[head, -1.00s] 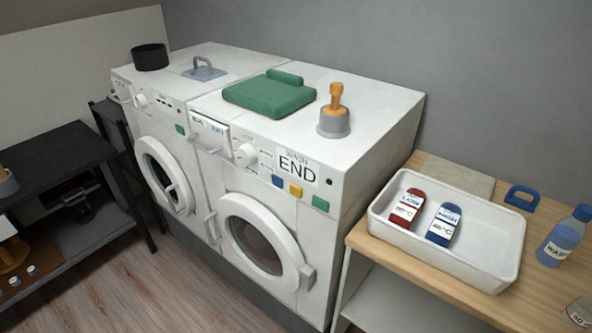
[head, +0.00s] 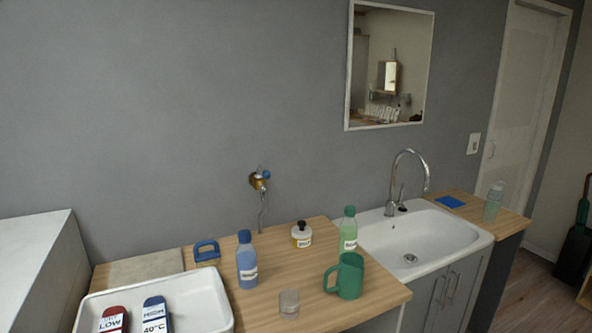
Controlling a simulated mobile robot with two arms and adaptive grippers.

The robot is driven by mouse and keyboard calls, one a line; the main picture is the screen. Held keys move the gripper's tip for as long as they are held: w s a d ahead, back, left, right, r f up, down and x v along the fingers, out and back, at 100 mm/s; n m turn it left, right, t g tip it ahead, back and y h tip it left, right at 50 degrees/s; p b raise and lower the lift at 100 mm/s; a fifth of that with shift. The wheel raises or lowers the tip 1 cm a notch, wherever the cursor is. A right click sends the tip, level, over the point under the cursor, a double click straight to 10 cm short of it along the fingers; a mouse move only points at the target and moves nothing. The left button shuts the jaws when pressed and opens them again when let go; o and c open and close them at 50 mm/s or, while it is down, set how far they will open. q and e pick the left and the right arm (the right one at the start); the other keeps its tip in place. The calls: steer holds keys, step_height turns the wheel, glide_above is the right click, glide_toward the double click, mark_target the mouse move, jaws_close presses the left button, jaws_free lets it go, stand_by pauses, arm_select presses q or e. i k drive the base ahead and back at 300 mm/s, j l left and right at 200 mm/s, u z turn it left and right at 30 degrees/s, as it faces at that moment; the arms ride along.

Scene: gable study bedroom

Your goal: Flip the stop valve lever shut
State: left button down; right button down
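The stop valve (head: 258,180) is a small brass fitting on the grey wall above the wooden counter. A blue piece (head: 266,174), which looks like its lever or handle, sits at its upper right; its exact angle is too small to tell. A thin pipe (head: 262,212) runs down from the valve to behind the counter. Neither of my grippers shows in the head view.
A white tray (head: 200,312) is front left; a sink (head: 448,239) is right.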

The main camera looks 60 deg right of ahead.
mark_target(266, 175)
steer(key=z, duration=1.75)
steer(key=j+u, duration=0.35)
steer(key=u, duration=0.15)
steer(key=j+u, duration=0.45)
steer(key=l, duration=0.1)
